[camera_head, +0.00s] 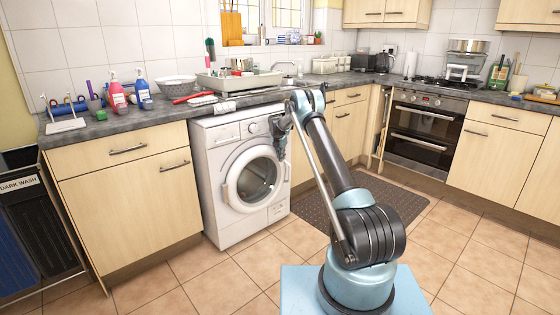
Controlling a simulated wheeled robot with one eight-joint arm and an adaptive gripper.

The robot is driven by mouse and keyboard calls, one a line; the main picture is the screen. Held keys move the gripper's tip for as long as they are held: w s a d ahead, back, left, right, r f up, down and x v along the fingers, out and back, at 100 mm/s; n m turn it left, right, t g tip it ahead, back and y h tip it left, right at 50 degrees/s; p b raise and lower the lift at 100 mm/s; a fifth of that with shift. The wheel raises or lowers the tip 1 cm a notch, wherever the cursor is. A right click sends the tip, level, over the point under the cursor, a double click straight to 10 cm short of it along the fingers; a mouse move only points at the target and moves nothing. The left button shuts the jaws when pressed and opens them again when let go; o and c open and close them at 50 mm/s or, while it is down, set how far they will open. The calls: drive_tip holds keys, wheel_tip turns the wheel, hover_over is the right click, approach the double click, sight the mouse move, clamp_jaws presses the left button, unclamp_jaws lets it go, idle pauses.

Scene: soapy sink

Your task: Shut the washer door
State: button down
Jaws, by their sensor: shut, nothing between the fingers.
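The white washer (212,150) stands under the counter, left of centre. Its round door (231,186) has a thick white rim and a grey glass window, and faces into the room. The door lies close to the washer's front; I cannot tell from this view whether it is latched or slightly ajar. My gripper (281,155) is shut and empty, pointing down near the door's upper right edge. It overlaps the washer's upper right front in the picture; I cannot tell whether it touches the door.
The grey counter (165,112) runs above the washer, with a sink, bottles and a bowl on it. Wooden cabinets (130,190) stand left of the washer. A dark mat (385,198) lies to the right. Tiled floor (235,265) is clear in front.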

drive_tip(key=shift+d, duration=0.2)
drive_tip(key=s+d+r+m, duration=0.1)
drive_tip(key=s+d+r, duration=0.25)
drive_tip(key=r, duration=0.35)
drive_tip(key=s+d+r+m, duration=0.2)
drive_tip(key=s+r, duration=0.2)
drive_tip(key=r, duration=0.2)
drive_tip(key=s+d+r+m, duration=0.1)
drive_tip(key=s+d+r, duration=0.1)
drive_tip(key=s+r, duration=0.35)
drive_tip(key=s+d+r+m, duration=0.3)
drive_tip(key=s+r+m, duration=0.1)
drive_tip(key=s+r, duration=0.4)
drive_tip(key=s+d+r+m, duration=0.35)
drive_tip(key=s+r, duration=0.25)
drive_tip(key=s, duration=0.4)
drive_tip(key=s+d+r+m, duration=0.15)
drive_tip(key=s+m, duration=0.25)
drive_tip(key=s, duration=0.7)
drive_tip(key=s+d+m, duration=0.3)
drive_tip(key=s, duration=0.8)
drive_tip(key=s+d+f+m, duration=0.1)
drive_tip(key=s+f+m, duration=0.4)
drive_tip(key=s, duration=0.8)
drive_tip(key=s+d+f+m+y, duration=0.1)
drive_tip(key=s+f+m, duration=0.5)
drive_tip(key=s, duration=0.8)
wheel_tip(320, 180, down, 4)
drive_tip(key=shift+s+r, duration=0.2)
drive_tip(key=shift+s, duration=0.05)
